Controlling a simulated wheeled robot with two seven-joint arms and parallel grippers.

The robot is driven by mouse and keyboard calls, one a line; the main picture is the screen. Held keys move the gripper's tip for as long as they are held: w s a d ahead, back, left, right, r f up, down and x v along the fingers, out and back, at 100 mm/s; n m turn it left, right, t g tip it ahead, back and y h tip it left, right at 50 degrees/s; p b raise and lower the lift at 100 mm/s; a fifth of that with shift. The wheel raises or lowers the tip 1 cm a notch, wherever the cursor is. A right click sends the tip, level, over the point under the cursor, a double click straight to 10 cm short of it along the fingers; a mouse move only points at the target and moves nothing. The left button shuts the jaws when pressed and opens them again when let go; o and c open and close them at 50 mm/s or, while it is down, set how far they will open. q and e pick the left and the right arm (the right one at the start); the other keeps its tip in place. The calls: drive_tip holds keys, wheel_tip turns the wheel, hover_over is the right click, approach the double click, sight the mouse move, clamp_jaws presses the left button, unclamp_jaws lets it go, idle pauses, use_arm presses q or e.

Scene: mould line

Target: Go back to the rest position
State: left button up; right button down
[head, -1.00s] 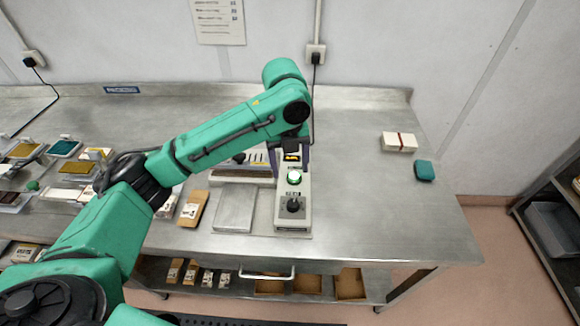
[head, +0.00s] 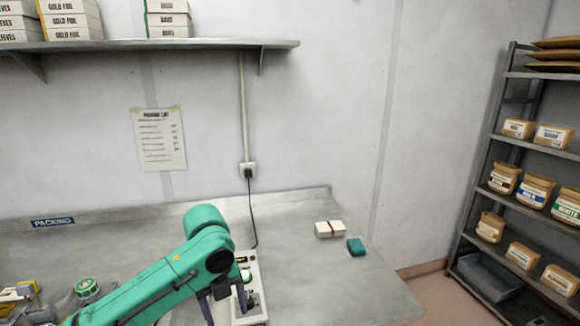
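My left arm comes in from the lower left. Its gripper (head: 224,306) points down at the white control unit (head: 257,300) near the table's front. Its two dark fingers stand apart with nothing visible between them. The lower ends of the fingers are near the bottom edge of the picture, so I cannot tell whether they touch the unit. The arm hides part of the unit. My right gripper is out of view.
The steel table (head: 340,290) is clear on the right, apart from a white banded stack (head: 329,229) and a teal block (head: 356,247). A wall shelf (head: 200,44) holds boxes. A rack (head: 482,185) with labelled bags stands at right. Small items crowd the lower left.

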use_arm(q)
drive_tip(key=s+d+f+n+t+h, duration=0.25)
drive_tip(key=s+d+f+n, duration=0.3)
drive_tip(key=f+n, duration=0.6)
drive_tip(key=s+a+f+n+y, duration=0.1)
drive_tip(key=s+a+f+n, duration=0.2)
drive_tip(key=s+a+n, duration=0.45)
drive_tip(key=s+a+f+n+y, duration=0.2)
drive_tip(key=s+a+f+n, duration=0.15)
drive_tip(key=a+n, duration=0.55)
wheel_tip(320, 180, down, 25)
drive_tip(key=s+d+b, duration=0.1)
drive_tip(key=s+b, duration=0.2)
drive_tip(key=b, duration=0.2)
drive_tip(key=s+a+f+g+b, duration=0.2)
drive_tip(key=s+f+b, duration=0.1)
drive_tip(key=s+f, duration=1.3)
wheel_tip(320, 180, down, 3)
drive_tip(key=shift+s+a+r, duration=0.1)
drive_tip(key=shift+s+a, duration=0.2)
drive_tip(key=shift+s, duration=0.05)
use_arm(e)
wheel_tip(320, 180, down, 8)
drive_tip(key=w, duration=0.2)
